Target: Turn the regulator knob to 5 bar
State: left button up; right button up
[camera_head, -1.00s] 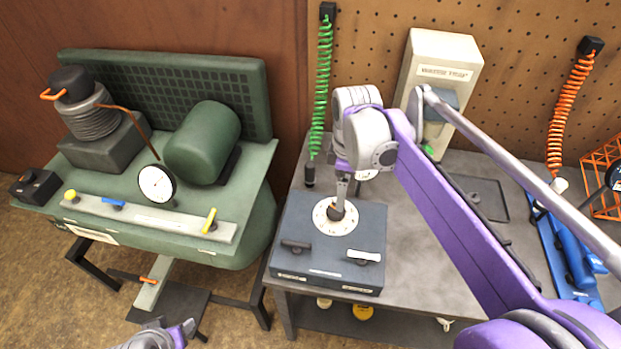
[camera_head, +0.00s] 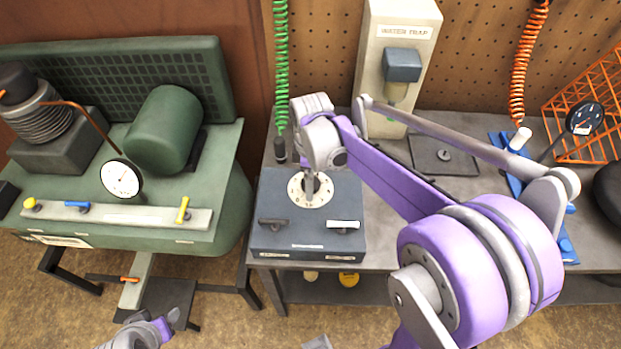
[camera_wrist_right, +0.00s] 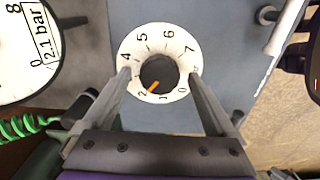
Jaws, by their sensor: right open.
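The regulator box (camera_head: 262,240) is dark blue-grey and stands on the bench. Its round white dial (camera_head: 297,199) sits on top, partly hidden by my right gripper (camera_head: 310,192). In the right wrist view the black regulator knob (camera_wrist_right: 157,70) is at the dial's centre, its orange pointer (camera_wrist_right: 153,87) near the 2. A gauge (camera_wrist_right: 20,55) there reads 2.1 bar. My right gripper (camera_wrist_right: 160,74) is open, its fingers on either side of the knob over the dial's rim, with gaps to the knob. My left gripper (camera_head: 163,327) is at the bottom edge, its jaws unclear.
A water trap (camera_head: 402,65) stands behind. The green compressor (camera_head: 165,130) is left. Green (camera_head: 281,60) and orange (camera_head: 523,75) coiled hoses hang at the back. The bench (camera_head: 385,215) has bare room.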

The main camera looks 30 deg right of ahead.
jog(key=c, duration=1.3)
jog(key=shift+c, duration=0.2)
jog(key=shift+m, duration=0.4)
jog(key=m, duration=0.4)
jog(key=shift+f+m+b, duration=0.1)
jog(key=shift+m+b, duration=0.2)
jog(key=shift+b, duration=0.05)
jog(key=m, duration=1.1)
jog(key=shift+m+b, duration=0.4)
jog(key=m, duration=0.5)
jog(key=shift+m, duration=0.4)
